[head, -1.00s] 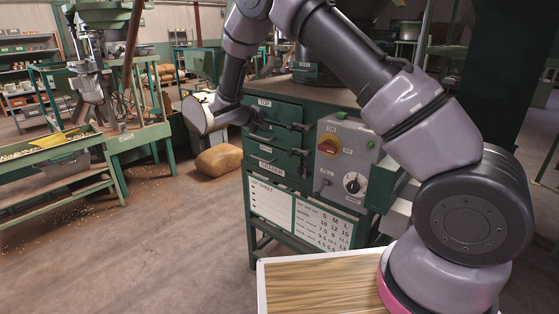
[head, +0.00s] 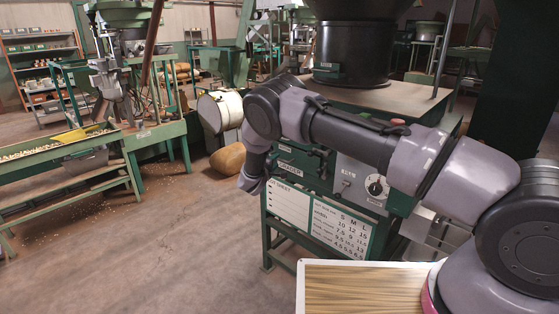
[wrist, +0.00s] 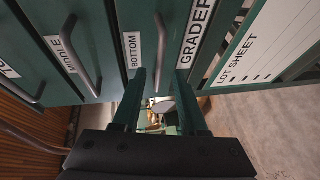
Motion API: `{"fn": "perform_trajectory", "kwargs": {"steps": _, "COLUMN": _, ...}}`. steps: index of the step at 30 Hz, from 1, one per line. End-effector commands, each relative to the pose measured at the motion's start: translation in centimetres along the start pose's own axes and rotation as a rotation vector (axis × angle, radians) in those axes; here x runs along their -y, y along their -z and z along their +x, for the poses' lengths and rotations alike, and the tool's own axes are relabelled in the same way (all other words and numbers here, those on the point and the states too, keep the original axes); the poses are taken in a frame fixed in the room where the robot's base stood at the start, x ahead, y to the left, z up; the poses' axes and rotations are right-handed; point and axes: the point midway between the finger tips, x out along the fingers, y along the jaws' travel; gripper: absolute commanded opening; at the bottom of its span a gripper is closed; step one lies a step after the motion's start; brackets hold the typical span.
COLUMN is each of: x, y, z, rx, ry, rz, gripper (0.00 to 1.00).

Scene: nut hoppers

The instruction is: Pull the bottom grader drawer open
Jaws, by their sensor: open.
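The bottom drawer (wrist: 133,18) is a dark green front with a white BOTTOM label in the wrist view, which shows the cabinet turned sideways. Its dark bar handle (wrist: 160,48) stands out from the front. My gripper (wrist: 160,74) is open, with one finger on each side of the handle's lower end as seen there. I cannot tell whether either finger touches it. The drawer looks shut, flush with the middle drawer (wrist: 62,20). In the head view my arm hides most of the drawer fronts, above the GRADER label (head: 290,171).
The control box (head: 358,180) is beside the drawers, close to my arm. A size sheet (head: 314,219) is below them. A sack (head: 228,158) and a white drum (head: 221,110) are to the left of the cabinet.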

Motion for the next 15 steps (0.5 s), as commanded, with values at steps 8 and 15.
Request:
{"fn": "perform_trajectory", "kwargs": {"steps": 8, "x": 0.0, "y": -0.1, "z": 3.7, "rx": 0.001, "ry": 0.000, "rz": 0.001, "gripper": 0.42}}
{"fn": "perform_trajectory", "kwargs": {"steps": 15, "x": 0.0, "y": 0.0, "z": 4.2, "rx": 0.001, "ry": 0.000, "rz": 0.000, "gripper": 0.42}}
